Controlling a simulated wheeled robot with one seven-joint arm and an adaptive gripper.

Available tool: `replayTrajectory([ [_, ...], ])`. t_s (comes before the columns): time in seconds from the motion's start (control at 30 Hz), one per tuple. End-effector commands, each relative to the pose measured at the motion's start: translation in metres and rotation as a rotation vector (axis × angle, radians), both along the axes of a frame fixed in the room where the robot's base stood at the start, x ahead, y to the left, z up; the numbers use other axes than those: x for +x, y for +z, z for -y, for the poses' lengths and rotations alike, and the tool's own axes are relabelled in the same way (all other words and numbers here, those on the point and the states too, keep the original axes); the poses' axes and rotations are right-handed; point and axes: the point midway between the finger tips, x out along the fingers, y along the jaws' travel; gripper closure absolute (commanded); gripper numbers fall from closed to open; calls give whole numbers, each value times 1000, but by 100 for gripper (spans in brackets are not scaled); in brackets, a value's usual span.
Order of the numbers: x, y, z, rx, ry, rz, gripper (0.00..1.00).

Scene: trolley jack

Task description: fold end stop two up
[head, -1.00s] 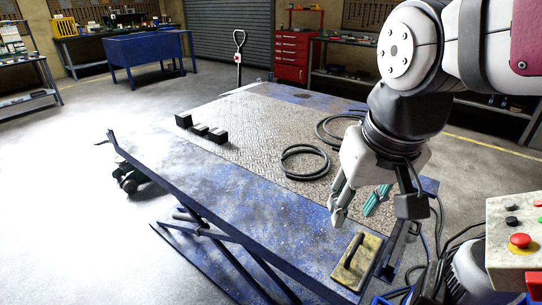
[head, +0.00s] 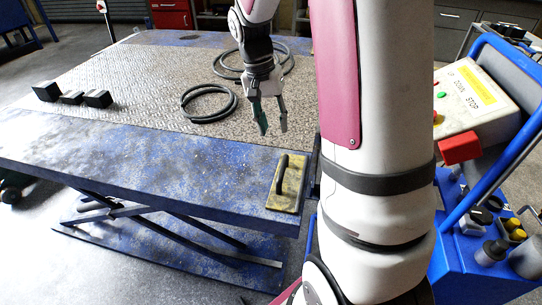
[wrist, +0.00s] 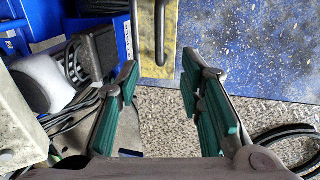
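My gripper (head: 274,129) is open and empty, with its teal-padded fingers pointing down near the right edge of the lift table (head: 150,165). In the wrist view the two fingers (wrist: 160,72) stand wide apart with nothing between them. I cannot clearly pick out end stop two. Much of the table's right edge is hidden behind my arm in the head view. A grey flat part (wrist: 127,132) shows beside the left finger in the wrist view, partly covered; I cannot tell what it is.
A yellow float with a black handle (head: 289,182) lies at the table's near right corner. Black hose coils (head: 208,103) and several dark blocks (head: 72,97) lie on the tread plate. A blue trolley with a control box (head: 470,100) stands at the right.

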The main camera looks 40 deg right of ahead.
Motion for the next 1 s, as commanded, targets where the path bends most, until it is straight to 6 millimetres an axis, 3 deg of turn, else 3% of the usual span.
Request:
replayTrajectory([
  [0.17, -4, -22, 2, 2, -1, -3, 65],
  [0.6, -17, -104, 12, 2, 1, -3, 65],
  [0.8, -20, -125, 15, 1, 1, -1, 65],
  [1.0, -22, -132, 16, 1, 2, -1, 65],
])
